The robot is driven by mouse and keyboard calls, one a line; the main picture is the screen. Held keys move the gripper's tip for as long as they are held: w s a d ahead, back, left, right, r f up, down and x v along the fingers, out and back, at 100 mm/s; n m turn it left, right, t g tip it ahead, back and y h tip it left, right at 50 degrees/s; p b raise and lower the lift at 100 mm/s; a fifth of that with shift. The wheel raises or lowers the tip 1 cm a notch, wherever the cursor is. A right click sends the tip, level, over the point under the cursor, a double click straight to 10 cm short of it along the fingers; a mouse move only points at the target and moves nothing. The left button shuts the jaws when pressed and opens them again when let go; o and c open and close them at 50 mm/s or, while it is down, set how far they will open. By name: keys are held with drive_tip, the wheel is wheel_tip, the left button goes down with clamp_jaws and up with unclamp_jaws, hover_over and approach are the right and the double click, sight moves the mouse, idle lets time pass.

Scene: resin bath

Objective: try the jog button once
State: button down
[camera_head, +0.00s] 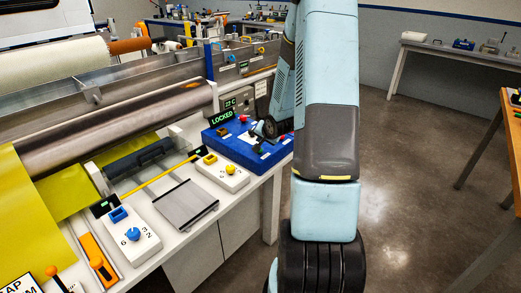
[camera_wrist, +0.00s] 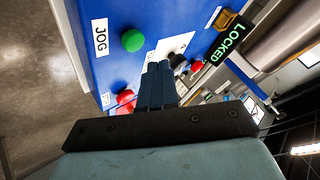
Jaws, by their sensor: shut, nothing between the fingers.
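The blue control box (camera_head: 238,148) stands on the white bench in the head view, and its blue face (camera_wrist: 180,20) fills the top of the wrist view. A green round button (camera_wrist: 132,40) sits beside the white JOG label (camera_wrist: 100,37). My gripper (camera_wrist: 159,66) is shut and empty. In the wrist view its fingertips appear just below and right of the green button, in front of a white plate (camera_wrist: 178,45); I cannot tell whether they touch the box. In the head view my arm's end covers part of the box.
A green-lit LOCKED sign (camera_wrist: 225,45) stands at the box; it also shows in the head view (camera_head: 221,117). Red buttons (camera_wrist: 125,97) and (camera_wrist: 197,67) are close to the fingers. Rollers (camera_head: 120,125) with a yellow sheet and smaller switch boxes (camera_head: 221,172) lie left. Floor is open right.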

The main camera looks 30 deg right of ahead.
drive_tip(key=shift+r, duration=1.8)
drive_tip(key=s+a+r+n+g+h, duration=0.1)
drive_tip(key=s+a+r+n, duration=0.1)
drive_tip(key=s+a+r, duration=0.35)
drive_tip(key=s+a+r+n, duration=0.1)
drive_tip(key=s+a+r, duration=0.15)
drive_tip(key=r, duration=0.55)
drive_tip(key=s+a+r+n+g+h, duration=0.1)
drive_tip(key=s+a+r+n, duration=0.15)
drive_tip(key=s+r, duration=0.3)
drive_tip(key=s+a+r+n+y, duration=0.1)
drive_tip(key=s+a+r, duration=0.3)
drive_tip(key=s, duration=0.5)
drive_tip(key=s+a+r+n+g+y, duration=0.1)
drive_tip(key=s+a+r+n, duration=0.2)
drive_tip(key=s+a, duration=0.3)
drive_tip(key=s+r, duration=0.1)
drive_tip(key=s, duration=0.3)
drive_tip(key=shift+s+g+y, duration=0.3)
